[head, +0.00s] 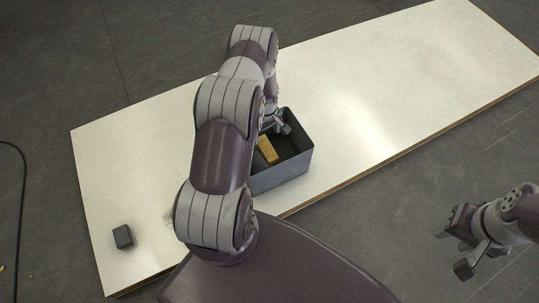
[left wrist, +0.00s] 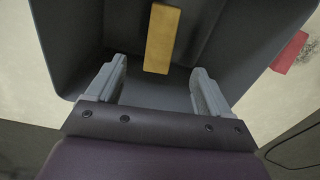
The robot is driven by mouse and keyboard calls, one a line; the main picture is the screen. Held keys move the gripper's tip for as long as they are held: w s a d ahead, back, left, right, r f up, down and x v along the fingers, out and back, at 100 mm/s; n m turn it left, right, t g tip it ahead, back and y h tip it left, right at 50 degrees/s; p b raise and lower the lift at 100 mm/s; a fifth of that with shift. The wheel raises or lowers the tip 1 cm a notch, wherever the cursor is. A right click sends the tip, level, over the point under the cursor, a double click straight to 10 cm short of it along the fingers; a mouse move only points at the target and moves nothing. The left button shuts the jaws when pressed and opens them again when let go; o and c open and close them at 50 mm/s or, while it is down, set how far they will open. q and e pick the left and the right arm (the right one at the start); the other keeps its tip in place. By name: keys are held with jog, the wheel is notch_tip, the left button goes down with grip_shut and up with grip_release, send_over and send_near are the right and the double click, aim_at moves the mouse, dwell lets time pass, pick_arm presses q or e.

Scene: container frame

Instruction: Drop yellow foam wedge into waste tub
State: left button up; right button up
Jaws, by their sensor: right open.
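The yellow foam wedge (head: 267,150) is inside the grey waste tub (head: 283,178), near its left side in the head view. In the left wrist view the wedge (left wrist: 162,42) lies ahead of my left gripper (left wrist: 158,78), whose two fingers are apart with a gap to the wedge on both sides. I cannot tell whether the wedge lies flat on the tub floor. My left gripper (head: 278,124) is over the tub and partly hidden by my own arm. My right gripper (head: 458,250) is open and empty, off the table at the right.
The tub stands on a long pale table (head: 400,90) near its front edge. A small dark block (head: 123,237) lies at the table's left end. A red object (left wrist: 290,52) lies beside the tub in the left wrist view. The table's right half is clear.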

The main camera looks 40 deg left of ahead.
pick_arm(q)
notch_tip(320, 180, up, 13)
jog(key=p, duration=0.5)
jog(key=shift+f+p, duration=0.15)
jog(key=shift+p, duration=0.2)
